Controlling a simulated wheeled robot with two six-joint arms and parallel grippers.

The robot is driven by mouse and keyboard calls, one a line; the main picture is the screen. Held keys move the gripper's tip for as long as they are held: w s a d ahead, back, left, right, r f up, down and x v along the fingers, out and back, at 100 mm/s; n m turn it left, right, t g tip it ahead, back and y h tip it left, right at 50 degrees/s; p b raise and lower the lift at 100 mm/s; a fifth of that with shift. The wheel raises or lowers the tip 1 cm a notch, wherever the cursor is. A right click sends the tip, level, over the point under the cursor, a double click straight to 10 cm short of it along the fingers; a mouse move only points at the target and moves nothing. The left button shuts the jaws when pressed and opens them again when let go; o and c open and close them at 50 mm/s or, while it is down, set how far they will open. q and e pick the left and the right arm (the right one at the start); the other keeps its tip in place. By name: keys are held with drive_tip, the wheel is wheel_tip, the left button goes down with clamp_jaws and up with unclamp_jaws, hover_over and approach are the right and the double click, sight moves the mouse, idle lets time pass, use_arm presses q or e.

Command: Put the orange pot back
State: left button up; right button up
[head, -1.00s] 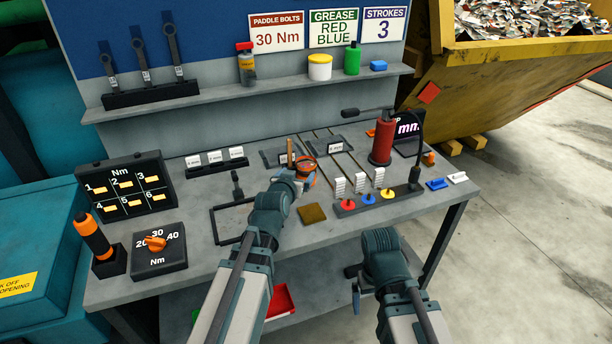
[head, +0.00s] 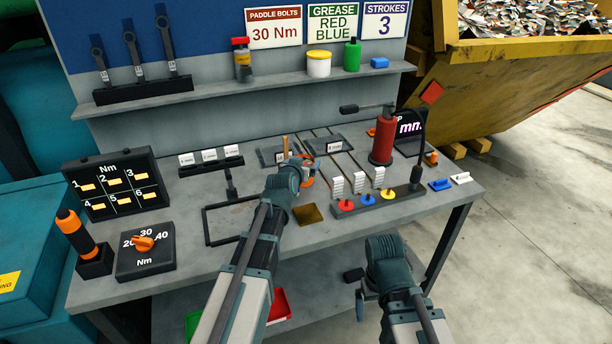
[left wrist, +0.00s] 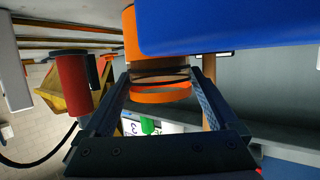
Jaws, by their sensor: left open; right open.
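An orange pot-like ring (left wrist: 160,97) shows between the two spread fingers of my left gripper in the left wrist view. Its rim looks round and dark inside. In the head view my left gripper (head: 302,170) is over the middle of the bench, with orange showing at its tip; the pot is mostly hidden by the wrist there. My left gripper is open; I cannot tell whether a finger touches the pot. My right gripper (head: 358,284) is open and empty, low in front of the bench's front edge.
A wooden stick (head: 285,147) stands just behind the left gripper. A brown square pad (head: 307,214) lies in front. A red cylinder (head: 383,141) and coloured knobs stand to the right. A black frame (head: 222,224) lies left. A large blue shape (left wrist: 230,25) fills part of the wrist view.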

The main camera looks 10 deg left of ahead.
use_arm(q)
drive_tip(key=shift+c, duration=0.5)
drive_tip(key=c, duration=1.1)
drive_tip(key=shift+r, duration=0.15)
wheel_tip(320, 180, up, 18)
drive_tip(key=p, duration=1.8)
